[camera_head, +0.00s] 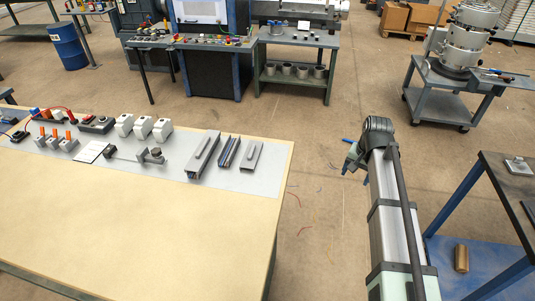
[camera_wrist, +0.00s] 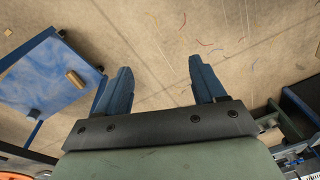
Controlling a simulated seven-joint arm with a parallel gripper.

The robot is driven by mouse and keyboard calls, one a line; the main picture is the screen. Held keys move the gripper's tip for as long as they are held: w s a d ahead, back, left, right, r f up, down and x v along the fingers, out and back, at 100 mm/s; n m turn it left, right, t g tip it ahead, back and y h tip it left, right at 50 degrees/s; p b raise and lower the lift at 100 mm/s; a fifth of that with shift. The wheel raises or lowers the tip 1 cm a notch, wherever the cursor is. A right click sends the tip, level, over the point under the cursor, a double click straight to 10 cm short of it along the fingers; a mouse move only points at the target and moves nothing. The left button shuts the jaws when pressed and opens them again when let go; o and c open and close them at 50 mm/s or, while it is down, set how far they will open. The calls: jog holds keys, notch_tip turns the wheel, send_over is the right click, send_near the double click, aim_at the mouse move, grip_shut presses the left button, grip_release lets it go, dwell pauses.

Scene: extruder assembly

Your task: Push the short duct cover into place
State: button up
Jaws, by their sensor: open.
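Three duct pieces lie side by side near the right end of the workbench: a grey duct (camera_head: 203,156) with a narrow strip along its top, a darker channel with blue in it (camera_head: 229,152), and a shorter grey piece (camera_head: 251,156). I cannot tell for certain which is the short duct cover, or whether any cover is seated. My gripper (camera_head: 347,155) is right of the bench, over the floor, apart from all the ducts. In the wrist view its two blue fingers (camera_wrist: 160,75) are wide apart with only bare floor between them.
On the bench's grey mat (camera_head: 270,165) stand white blocks (camera_head: 143,126), orange-topped parts (camera_head: 55,140) and a rod-like metal part (camera_head: 140,155). The bench front is clear. A blue-framed table (camera_head: 510,180) stands at the right, with a brass cylinder (camera_head: 461,258) on its lower shelf.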

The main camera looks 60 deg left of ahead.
jog(key=s+a+r+n, duration=0.1)
jog(key=s+a+r, duration=0.35)
jog(key=a, duration=0.25)
jog(key=s+a+r, duration=0.4)
jog(key=s+a, duration=0.2)
jog(key=a, duration=0.1)
jog(key=n, duration=0.1)
send_near(254, 154)
jog(key=shift+w+d+f+g+y, duration=0.15)
jog(key=shift+w+f, duration=0.05)
jog(key=shift+f, duration=0.35)
jog(key=shift+w+d+f+g+y, duration=0.15)
jog(key=shift+w+f, duration=0.05)
jog(key=shift+f, duration=0.35)
jog(key=shift+s+a+f, duration=0.1)
jog(key=shift+a+f, duration=0.15)
jog(key=shift+f, duration=0.6)
jog(key=shift+a+f, duration=0.2)
jog(key=shift+f, duration=0.6)
jog(key=shift+s+a+f, duration=0.1)
jog(key=shift+a+f, duration=0.15)
jog(key=shift+f, duration=0.6)
jog(key=shift+r, duration=0.1)
jog(key=c, duration=1.3)
notch_tip(254, 154, up, 10)
jog(key=shift+f, duration=0.1)
grip_shut()
